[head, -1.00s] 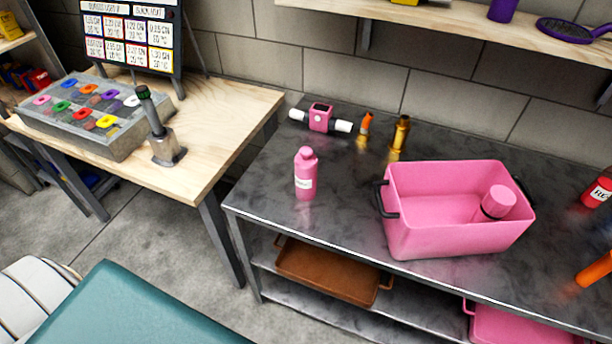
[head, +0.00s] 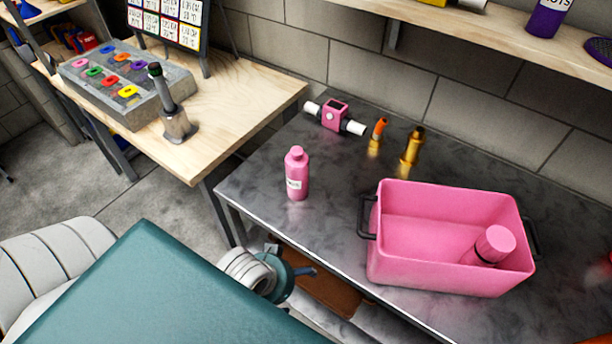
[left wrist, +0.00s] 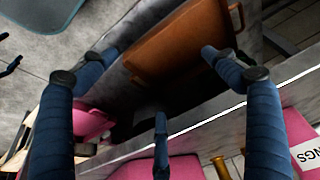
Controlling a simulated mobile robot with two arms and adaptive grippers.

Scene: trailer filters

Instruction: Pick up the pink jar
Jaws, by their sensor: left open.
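A pink bottle-shaped jar (head: 297,175) with a pink cap and white label stands upright on the dark metal table (head: 262,190), near its left end. A second pink container (head: 493,245) leans inside the pink bin (head: 440,275). My left gripper (head: 303,270) is beside the table's front edge, below and apart from the standing jar; my teal body part partly hides its arm. In the left wrist view its blue fingers (left wrist: 160,70) are spread with nothing between them. A pink surface with a label ending in "NGS" (left wrist: 308,155) shows at that view's right edge. My right gripper is out of view.
A pink device with white ends (head: 335,116), an orange-tipped fitting (head: 377,136) and a brass fitting (head: 412,147) stand behind the jar. A brown tray (left wrist: 180,40) lies on the lower shelf. A wooden table (head: 225,110) is at left; a wall shelf (head: 480,28) is above.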

